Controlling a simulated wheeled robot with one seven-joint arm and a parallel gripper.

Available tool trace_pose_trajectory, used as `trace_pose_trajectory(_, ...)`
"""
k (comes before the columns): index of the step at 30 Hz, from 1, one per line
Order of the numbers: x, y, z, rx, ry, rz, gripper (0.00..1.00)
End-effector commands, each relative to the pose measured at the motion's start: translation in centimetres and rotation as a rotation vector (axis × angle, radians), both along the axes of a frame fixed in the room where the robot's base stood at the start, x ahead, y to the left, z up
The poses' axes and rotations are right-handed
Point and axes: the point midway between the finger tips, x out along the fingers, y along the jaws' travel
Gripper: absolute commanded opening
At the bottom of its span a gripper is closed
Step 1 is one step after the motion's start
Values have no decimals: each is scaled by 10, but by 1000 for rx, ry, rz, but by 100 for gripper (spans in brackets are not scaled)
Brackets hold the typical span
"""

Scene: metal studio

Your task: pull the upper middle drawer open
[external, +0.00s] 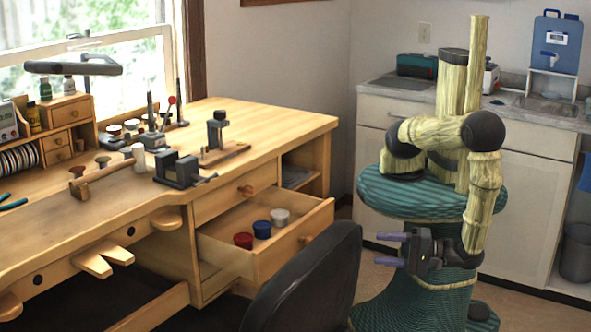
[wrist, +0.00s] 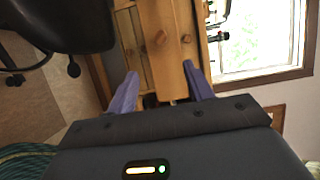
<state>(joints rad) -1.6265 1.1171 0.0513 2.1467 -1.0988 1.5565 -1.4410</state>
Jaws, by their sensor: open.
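The second drawer down (external: 283,262) of the wooden bench's drawer stack, directly under the closed top drawer (external: 236,196), stands well out. Its round knob (external: 305,239) is on the front panel, partly near the chair back. A red cup (external: 243,240), a blue cup (external: 262,229) and a white cup (external: 280,217) stand inside it. My gripper (external: 388,249) is open and empty, pointing left, to the right of the drawer front with a gap. In the wrist view, the drawer fronts and knob (wrist: 160,38) show sideways beyond my parted fingers (wrist: 160,88).
A dark chair back (external: 308,282) stands in front of the open drawer, between it and the camera. It also shows at the upper left of the wrist view (wrist: 65,25). White cabinets (external: 520,200) stand behind my base. Tools and a vise (external: 177,170) sit on the bench.

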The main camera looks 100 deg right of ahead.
Motion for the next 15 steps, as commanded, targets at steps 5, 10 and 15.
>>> trace_pose_trajectory(5,10,-4,1,-2,-1,-2,52)
trace_pose_trajectory(10,33,-14,1,-3,-2,-3,52)
trace_pose_trajectory(15,61,-26,1,-3,-1,-4,52)
